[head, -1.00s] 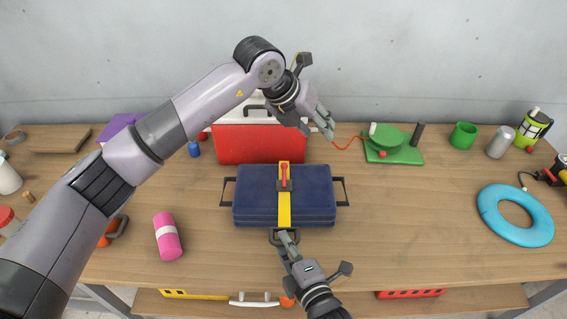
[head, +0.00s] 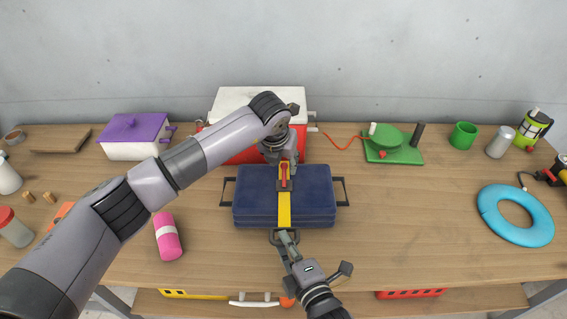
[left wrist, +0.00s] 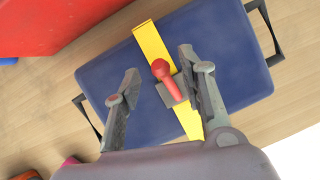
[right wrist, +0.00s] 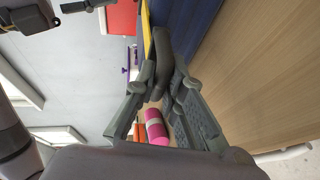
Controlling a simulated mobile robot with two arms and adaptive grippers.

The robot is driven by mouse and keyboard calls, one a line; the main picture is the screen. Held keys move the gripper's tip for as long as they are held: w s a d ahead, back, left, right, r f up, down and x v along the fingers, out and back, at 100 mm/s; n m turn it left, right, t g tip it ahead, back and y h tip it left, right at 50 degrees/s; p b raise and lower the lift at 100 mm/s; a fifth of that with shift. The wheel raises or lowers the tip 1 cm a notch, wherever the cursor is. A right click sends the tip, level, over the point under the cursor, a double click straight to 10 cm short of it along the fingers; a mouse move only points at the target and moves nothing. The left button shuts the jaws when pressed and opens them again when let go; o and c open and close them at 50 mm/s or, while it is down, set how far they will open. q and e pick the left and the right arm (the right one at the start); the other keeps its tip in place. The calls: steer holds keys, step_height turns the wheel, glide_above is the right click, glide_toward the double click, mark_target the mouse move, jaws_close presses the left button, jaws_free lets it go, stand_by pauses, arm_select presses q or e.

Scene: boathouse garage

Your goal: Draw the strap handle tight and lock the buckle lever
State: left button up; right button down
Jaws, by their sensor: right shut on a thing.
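A dark blue case (head: 310,196) lies flat on the table with a yellow strap (head: 284,212) running over it. The red buckle lever (head: 284,174) sits on a grey buckle at the strap's upper part; it also shows in the left wrist view (left wrist: 161,70). My left gripper (head: 284,163) is at the case's far edge, above the buckle. In the left wrist view its fingers (left wrist: 158,92) are apart, on both sides of the lever, with no hold visible. My right gripper (head: 287,240) is shut on the dark strap handle (head: 275,239) at the case's near edge; the handle also shows in the right wrist view (right wrist: 164,62).
A red cooler with a white lid (head: 245,98) stands behind the case. A pink and white cylinder (head: 167,236) lies left of it. A purple-lidded box (head: 135,135), green stand (head: 397,153) and blue ring (head: 515,215) are farther out. Table right of the case is clear.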

arm_select(q)
steer(key=shift+w+d+f, duration=0.1)
steer(key=shift+w+f, duration=0.15)
steer(key=shift+f, duration=0.45)
steer(key=shift+c, duration=0.4)
jaws_close()
